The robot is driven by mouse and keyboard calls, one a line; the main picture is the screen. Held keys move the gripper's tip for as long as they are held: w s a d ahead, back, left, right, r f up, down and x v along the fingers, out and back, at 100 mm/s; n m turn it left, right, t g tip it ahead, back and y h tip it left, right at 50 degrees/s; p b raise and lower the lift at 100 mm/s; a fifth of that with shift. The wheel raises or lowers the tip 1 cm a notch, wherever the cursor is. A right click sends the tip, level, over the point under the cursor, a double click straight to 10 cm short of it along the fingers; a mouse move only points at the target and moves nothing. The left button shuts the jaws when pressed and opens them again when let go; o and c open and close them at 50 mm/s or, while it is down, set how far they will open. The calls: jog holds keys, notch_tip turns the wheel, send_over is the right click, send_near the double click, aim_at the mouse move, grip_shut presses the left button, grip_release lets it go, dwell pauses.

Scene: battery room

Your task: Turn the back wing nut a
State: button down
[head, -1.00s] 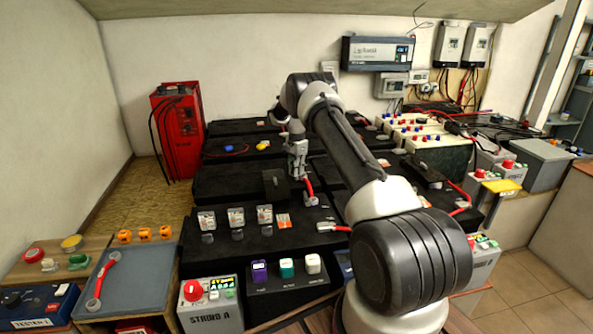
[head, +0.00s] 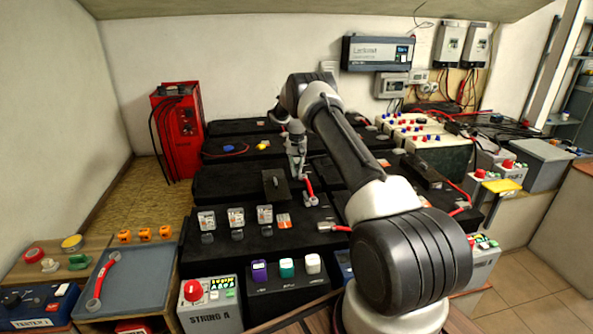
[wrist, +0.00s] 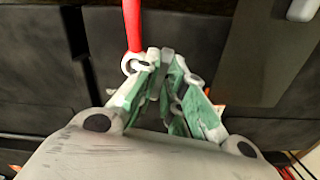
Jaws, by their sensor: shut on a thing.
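My gripper (head: 298,176) reaches down to the black battery block in the middle of the bench. In the wrist view my gripper (wrist: 167,62) has its green-and-grey fingers closed around a small grey piece, the wing nut (wrist: 167,55), of which only a little shows between the fingertips. A red cable link (wrist: 132,25) ends in a grey ring lug (wrist: 135,63) right beside the left finger. In the head view the red link (head: 309,187) runs toward the front from the gripper. The wing nut is hidden in the head view.
A dark plate (head: 276,184) stands close to the left of my gripper; a plate also shows at right in the wrist view (wrist: 265,50). Breakers (head: 236,217) line the front block. A red charger (head: 177,130) stands at the back left. A blue-grey tray (head: 118,275) holds another red link.

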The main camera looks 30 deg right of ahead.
jog(key=shift+n, duration=1.1)
jog(key=c, duration=1.5)
grip_release()
notch_tip(320, 180, up, 12)
